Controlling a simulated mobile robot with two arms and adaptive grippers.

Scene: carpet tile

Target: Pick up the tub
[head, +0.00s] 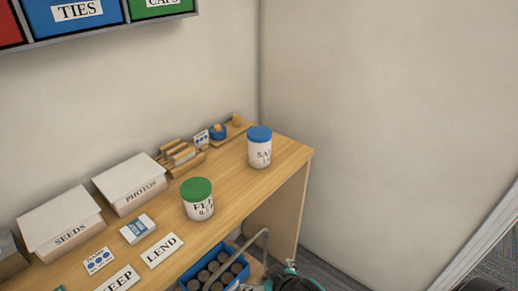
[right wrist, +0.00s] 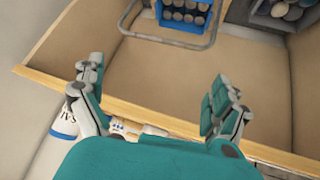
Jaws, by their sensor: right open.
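Two tubs stand upright on the wooden desk (head: 232,178) in the head view. One is a white tub with a green lid (head: 198,200), near the desk's middle. The other is a white tub with a blue lid (head: 260,148), near the right end. A white tub with dark letters, partly cut off, shows at the lower left of the right wrist view (right wrist: 62,122). My right gripper (right wrist: 156,95) is open, its fingers wide apart with nothing between them. The tub there is outside the left finger. In the head view only a bit of my right arm shows at the bottom. My left gripper is not seen.
A blue crate of dark cylinders (head: 188,284) is below the desk's front edge, by a grey wire frame. White boxes marked SEEDS (head: 62,222) and PHOTOS (head: 130,184), cards and a wooden rack (head: 180,156) occupy the desk. Walls close the back and right.

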